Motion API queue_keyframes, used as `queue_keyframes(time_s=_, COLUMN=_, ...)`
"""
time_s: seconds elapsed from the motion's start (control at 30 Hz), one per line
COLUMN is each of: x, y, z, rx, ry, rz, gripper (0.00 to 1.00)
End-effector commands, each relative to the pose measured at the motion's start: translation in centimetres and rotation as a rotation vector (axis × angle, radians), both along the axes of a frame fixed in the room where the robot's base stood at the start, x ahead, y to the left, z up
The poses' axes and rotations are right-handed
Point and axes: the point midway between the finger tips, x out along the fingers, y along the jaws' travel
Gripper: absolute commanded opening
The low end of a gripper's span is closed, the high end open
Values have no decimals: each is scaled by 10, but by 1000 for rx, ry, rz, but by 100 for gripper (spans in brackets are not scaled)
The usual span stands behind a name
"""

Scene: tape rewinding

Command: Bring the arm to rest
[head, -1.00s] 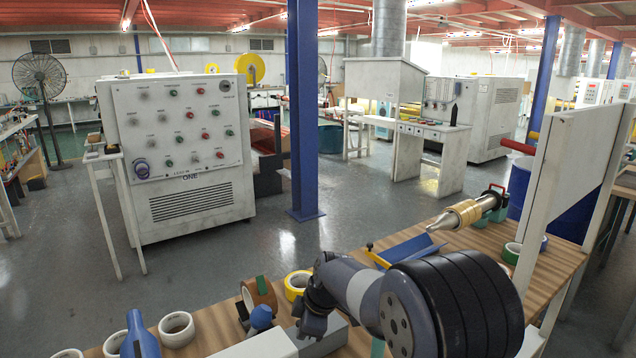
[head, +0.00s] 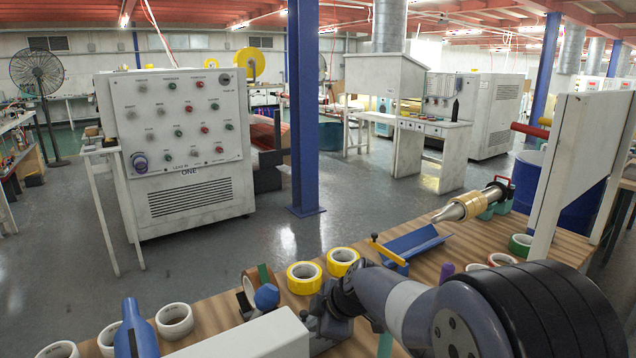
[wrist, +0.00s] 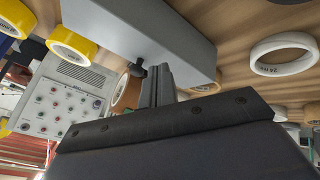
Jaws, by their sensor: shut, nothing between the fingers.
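My arm reaches in low from the right in the head view, bent over the wooden bench (head: 480,245). My gripper (wrist: 157,75) is shut and empty in the wrist view, its two dark fingers together. It is close to a grey box (wrist: 140,35), and I cannot tell whether they touch. In the head view the wrist end stands just right of the pale box (head: 245,338), and the fingertips cannot be made out clearly.
Two yellow tape rolls (head: 304,277) (head: 342,261) lie behind my wrist. White rolls (head: 174,321) and a blue bottle-shaped tool (head: 136,330) are at left. A blue tray (head: 415,243) and a metal-tipped spindle (head: 465,207) are further back. A white upright panel (head: 580,150) borders the right.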

Motion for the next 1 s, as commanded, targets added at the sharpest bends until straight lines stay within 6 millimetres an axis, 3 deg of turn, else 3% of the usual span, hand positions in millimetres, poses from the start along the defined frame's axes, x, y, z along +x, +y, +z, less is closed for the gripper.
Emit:
queue_keyframes(time_s=0.23, x=-9, y=-7, z=-7, rx=54, ry=-83, rz=-4, gripper=0)
queue_keyframes(time_s=0.5, x=-51, y=-12, z=-11, rx=54, ry=-85, rz=-1, gripper=0)
queue_keyframes(time_s=1.0, x=-86, y=-52, z=57, rx=54, ry=-85, rz=-5, gripper=0)
